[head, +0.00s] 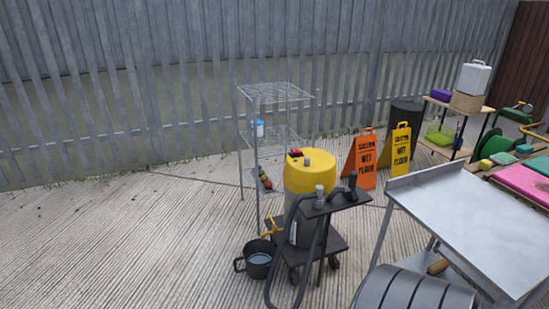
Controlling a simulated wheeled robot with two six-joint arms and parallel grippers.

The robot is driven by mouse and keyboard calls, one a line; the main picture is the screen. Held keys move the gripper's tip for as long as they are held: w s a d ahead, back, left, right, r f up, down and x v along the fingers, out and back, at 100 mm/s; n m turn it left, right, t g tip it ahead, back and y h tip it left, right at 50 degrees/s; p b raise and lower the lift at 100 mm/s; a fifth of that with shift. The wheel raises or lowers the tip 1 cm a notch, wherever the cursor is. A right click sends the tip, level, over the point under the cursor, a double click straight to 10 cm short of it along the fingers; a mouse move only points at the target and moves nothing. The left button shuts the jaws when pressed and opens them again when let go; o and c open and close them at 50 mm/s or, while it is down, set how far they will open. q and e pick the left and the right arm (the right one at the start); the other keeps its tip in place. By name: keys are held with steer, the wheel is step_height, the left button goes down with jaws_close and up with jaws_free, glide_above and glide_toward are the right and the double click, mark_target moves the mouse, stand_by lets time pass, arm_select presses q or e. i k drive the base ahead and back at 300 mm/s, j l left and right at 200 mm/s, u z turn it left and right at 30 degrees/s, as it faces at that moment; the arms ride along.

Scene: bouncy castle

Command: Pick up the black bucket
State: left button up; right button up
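The black bucket (257,262) stands upright on the ribbed ground, low and left of the middle of the head view. It seems to hold a pale liquid, and its handle hangs at the left side. A wheeled machine with a yellow top stands just to its right. Neither of my grippers shows in the head view.
The yellow-topped machine (310,178) and a black cart frame (322,243) stand right of the bucket. A wire shelf (275,94) is behind. Ground at left is clear.

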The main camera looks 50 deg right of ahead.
mark_target(258, 254)
steer(key=i+z, duration=0.7)
steer(key=z, duration=0.2)
steer(key=i+j+z, duration=0.15)
steer(key=i+z, duration=0.15)
steer(key=z, duration=0.15)
steer(key=i+j+z, duration=0.25)
steer(key=z, duration=0.2)
steer(key=i, duration=0.05)
